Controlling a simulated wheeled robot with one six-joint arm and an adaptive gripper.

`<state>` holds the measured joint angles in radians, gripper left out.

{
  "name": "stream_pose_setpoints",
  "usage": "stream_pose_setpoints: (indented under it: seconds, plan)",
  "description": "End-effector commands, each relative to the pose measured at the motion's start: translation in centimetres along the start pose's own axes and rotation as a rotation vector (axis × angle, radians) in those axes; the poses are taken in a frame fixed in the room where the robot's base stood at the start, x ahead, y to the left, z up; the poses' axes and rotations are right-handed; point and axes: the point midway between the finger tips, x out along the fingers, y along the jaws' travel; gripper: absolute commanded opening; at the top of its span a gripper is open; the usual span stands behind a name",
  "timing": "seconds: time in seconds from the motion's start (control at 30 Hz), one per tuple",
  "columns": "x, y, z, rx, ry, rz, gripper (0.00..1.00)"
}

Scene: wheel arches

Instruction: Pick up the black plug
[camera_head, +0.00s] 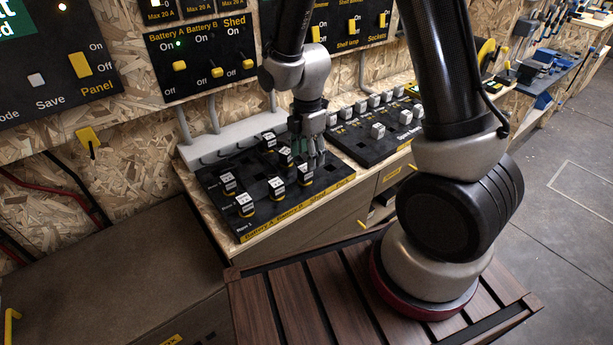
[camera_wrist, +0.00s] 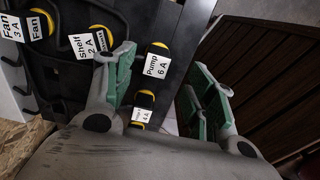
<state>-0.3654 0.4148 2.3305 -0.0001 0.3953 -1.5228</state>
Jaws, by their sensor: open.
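Several black plugs with yellow bands and white labels stand on a black socket board (camera_head: 283,214) in the head view. My gripper (camera_head: 307,158) points down over the right part of this board, close to the plugs. In the wrist view my gripper (camera_wrist: 163,66) is open, with its green-padded fingers apart. A black plug labelled "Pump 6 A" (camera_wrist: 158,47) appears between the fingers, nearer the fingertips. Another plug labelled "4 A" (camera_wrist: 144,100) shows lower between them. The "Shelf 2 A" plug (camera_wrist: 100,38) is beside the left finger. I cannot tell whether any finger touches a plug.
The "Fan 3 A" plug (camera_wrist: 42,22) stands further left in the wrist view. A second black board (camera_head: 375,128) with grey blocks lies to the right. Switch panels (camera_head: 202,56) hang on the wall behind. A slatted wooden surface (camera_head: 300,300) is in front.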

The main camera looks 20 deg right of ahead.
Motion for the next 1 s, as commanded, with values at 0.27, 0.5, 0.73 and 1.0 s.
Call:
stream_pose_setpoints:
  seconds: [0.27, 0.5, 0.73, 1.0]
  plan:
    - [4.2, 0.3, -0.5, 0.002, 0.000, -0.005, 0.55]
    - [5.5, 0.3, -0.5, 0.003, 0.000, -0.001, 0.55]
    - [5.5, 0.3, -0.5, 0.003, 0.000, -0.001, 0.37]
    - [5.4, 0.3, -0.5, 0.003, 0.000, -0.001, 0.06]
